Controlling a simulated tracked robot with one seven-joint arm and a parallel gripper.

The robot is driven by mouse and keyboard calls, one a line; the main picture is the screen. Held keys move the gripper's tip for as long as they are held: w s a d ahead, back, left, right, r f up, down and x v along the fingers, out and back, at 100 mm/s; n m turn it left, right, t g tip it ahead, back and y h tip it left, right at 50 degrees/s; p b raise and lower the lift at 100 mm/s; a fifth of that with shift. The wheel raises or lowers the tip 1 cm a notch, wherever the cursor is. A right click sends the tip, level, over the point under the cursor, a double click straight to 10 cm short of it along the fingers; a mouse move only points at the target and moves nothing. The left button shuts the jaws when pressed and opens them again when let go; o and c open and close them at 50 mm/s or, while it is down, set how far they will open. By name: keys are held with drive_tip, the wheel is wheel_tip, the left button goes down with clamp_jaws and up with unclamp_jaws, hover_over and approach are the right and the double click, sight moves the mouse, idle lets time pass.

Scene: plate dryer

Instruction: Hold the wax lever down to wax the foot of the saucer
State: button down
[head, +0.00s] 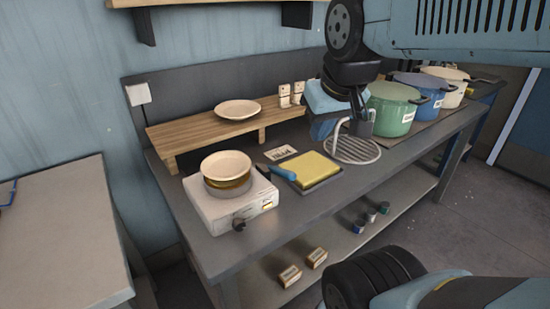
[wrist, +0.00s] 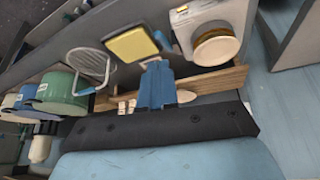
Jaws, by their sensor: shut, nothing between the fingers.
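The cream saucer (head: 226,165) sits on a golden round pan on top of the white waxing machine (head: 228,208), at the left of the bench. Both show at the top right of the wrist view, the saucer (wrist: 217,50) and the machine (wrist: 183,16). A small dark knob (head: 239,226) sticks out low on the machine's front; I cannot tell whether it is the wax lever. My gripper (head: 322,129) is above the bench, right of the machine and well apart from it. Its blue fingers (wrist: 157,66) are together and empty in the wrist view.
A wire rack (head: 355,148) and several pots (head: 393,108) stand farther right. A plate (head: 238,109) rests on a wooden shelf (head: 190,131) behind.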

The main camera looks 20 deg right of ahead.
drive_tip(key=w+a+n+g+h, duration=0.1)
drive_tip(key=w+n+g, duration=0.3)
drive_tip(key=w+n, duration=0.7)
drive_tip(key=n+g+h, duration=0.2)
drive_tip(key=n+g, duration=0.2)
drive_tip(key=n, duration=0.6)
hover_over(287, 171)
drive_tip(key=w+a, duration=0.4)
drive_tip(key=a, duration=0.1)
wheel_tip(287, 171, down, 7)
drive_tip(key=shift+w+d, duration=0.1)
drive_tip(key=shift+f, duration=0.1)
drive_tip(key=x, duration=1.3)
drive_tip(key=shift+s+d+f, duration=0.25)
drive_tip(key=shift+d+f, duration=0.05)
